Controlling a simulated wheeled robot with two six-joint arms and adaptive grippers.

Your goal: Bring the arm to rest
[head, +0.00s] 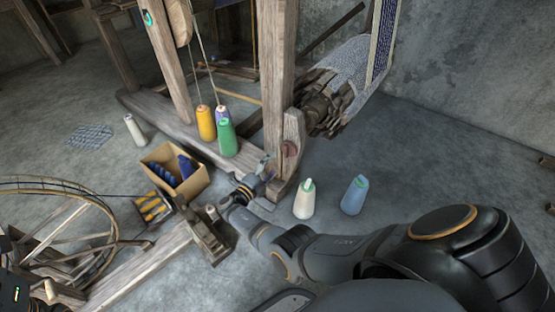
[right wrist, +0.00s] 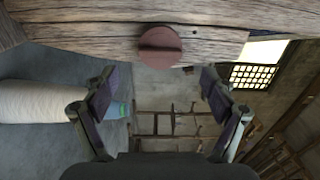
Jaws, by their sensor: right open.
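My right arm reaches in from the lower right of the head view. Its gripper (head: 267,172) is beside the foot of the loom's wooden post (head: 292,150), close to a reddish-brown round knob (head: 290,148). In the right wrist view the gripper (right wrist: 158,88) is open, with nothing between its fingers. The knob (right wrist: 160,45) on a wooden beam (right wrist: 90,40) shows just above and beyond the fingertips. I cannot tell if the gripper touches the wood.
A cream cone (head: 304,200) and a blue cone (head: 354,196) stand on the floor near my right forearm. A cardboard box (head: 190,187), several thread cones and a spinning wheel (head: 65,238) are to the left.

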